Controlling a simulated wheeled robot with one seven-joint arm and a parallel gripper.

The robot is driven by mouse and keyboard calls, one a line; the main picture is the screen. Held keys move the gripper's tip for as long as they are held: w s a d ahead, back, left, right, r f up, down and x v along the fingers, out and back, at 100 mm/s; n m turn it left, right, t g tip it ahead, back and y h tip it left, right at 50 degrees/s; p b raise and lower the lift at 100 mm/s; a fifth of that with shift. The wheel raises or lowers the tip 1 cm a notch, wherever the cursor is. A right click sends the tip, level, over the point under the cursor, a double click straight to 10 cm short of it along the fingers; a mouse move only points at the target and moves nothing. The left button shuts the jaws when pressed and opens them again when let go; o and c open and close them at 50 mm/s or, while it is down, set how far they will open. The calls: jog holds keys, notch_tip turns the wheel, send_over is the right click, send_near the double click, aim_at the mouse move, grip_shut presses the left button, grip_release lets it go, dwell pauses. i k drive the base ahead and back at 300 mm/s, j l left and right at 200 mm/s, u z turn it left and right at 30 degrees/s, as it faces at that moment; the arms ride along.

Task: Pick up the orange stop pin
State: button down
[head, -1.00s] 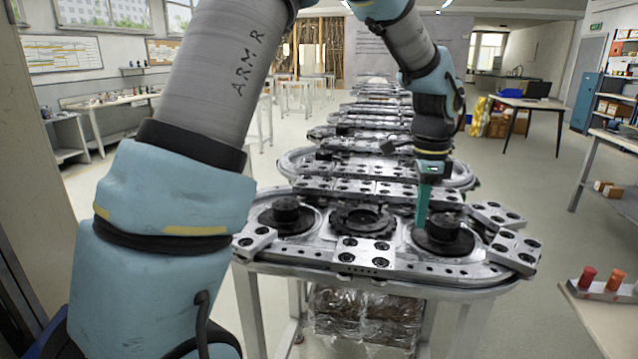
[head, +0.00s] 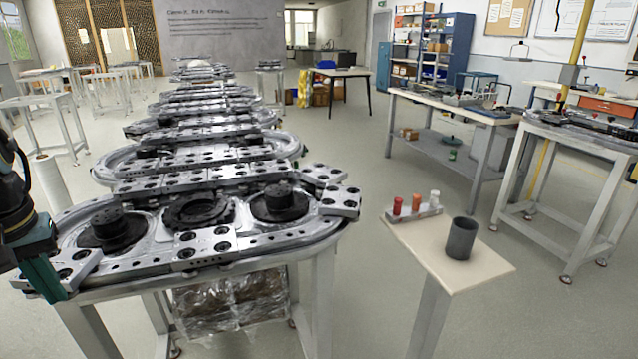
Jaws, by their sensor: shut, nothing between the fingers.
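The orange stop pin (head: 416,204) stands upright in a small grey rack (head: 420,214) on a pale side table (head: 485,263), right of the ring track. A red pin (head: 397,206) stands to its left and a white pin (head: 434,198) to its right. My gripper (head: 56,292) shows at the far left edge, its teal fingers pointing down by the left end of the track. It is shut and empty, far from the orange pin, with the track between them. Part of my arm is cut off by the picture edge.
A dark grey cup (head: 461,238) stands on the side table, right of the rack. The long ring track (head: 270,243) with black hubs fills the left and middle. Open floor lies behind the side table, before a workbench (head: 450,115).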

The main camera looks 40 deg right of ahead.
aim_at(416, 205)
jog(key=z, duration=3.55)
jog(key=i+l+z, duration=0.4)
jog(key=i+z, duration=0.35)
jog(key=i, duration=0.2)
jog(key=i+j+u, duration=0.1)
jog(key=i+u, duration=0.2)
jog(key=i, duration=0.7)
jog(key=i+l+u, duration=0.15)
jog(key=i+u, duration=0.15)
jog(key=i, duration=0.75)
jog(key=i+u, duration=0.5)
jog(key=i, duration=0.2)
jog(key=i+l+u, duration=0.25)
jog(key=i+u, duration=0.2)
jog(key=i, duration=0.25)
jog(key=i+j+u, duration=0.15)
jog(key=i+u, duration=1.2)
jog(key=u, duration=0.2)
jog(key=i+l+u, duration=0.1)
jog(key=i+u, duration=0.15)
jog(key=u, duration=0.2)
jog(key=i+l+u, duration=0.2)
jog(key=u, duration=0.25)
